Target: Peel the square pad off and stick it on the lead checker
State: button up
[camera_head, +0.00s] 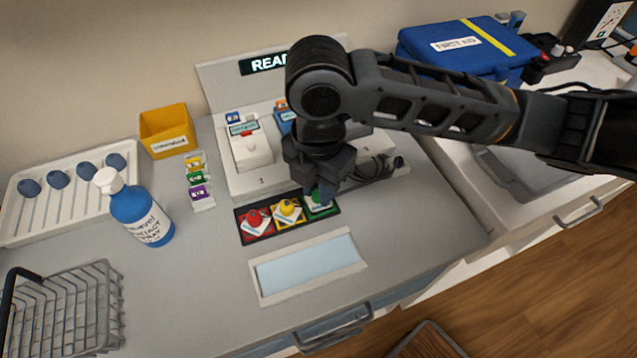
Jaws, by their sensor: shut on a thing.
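A dark tray (242,230) on the counter has a red, a yellow and a green section. A white square pad with a red knob (254,217) lies in the red section, and one with a yellow knob (287,207) in the yellow section. My gripper (322,193) points down over the green section and is shut on the green-knobbed piece (316,199), which its fingers partly hide. I cannot tell whether that piece is lifted. Behind stands a white station (262,184) with numbered bays and a lit sign reading "READ..." (263,65), partly hidden by my arm.
A pale blue panel in a white frame (257,285) lies in front of the tray. A blue spray bottle (141,215), a yellow bin (167,130), a small colored rack (199,187) and a wire basket (68,310) stand left. A blue first aid case (462,50) is behind my arm.

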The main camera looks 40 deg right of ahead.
jog(key=shift+f, duration=0.4)
jog(key=o, duration=0.5)
jog(key=shift+r, duration=0.15)
jog(key=shift+r+p, duration=1.3)
jog(key=shift+r, duration=0.6)
jog(key=o, duration=0.6)
jog(key=shift+c, duration=0.2)
jog(key=shift+r, duration=0.15)
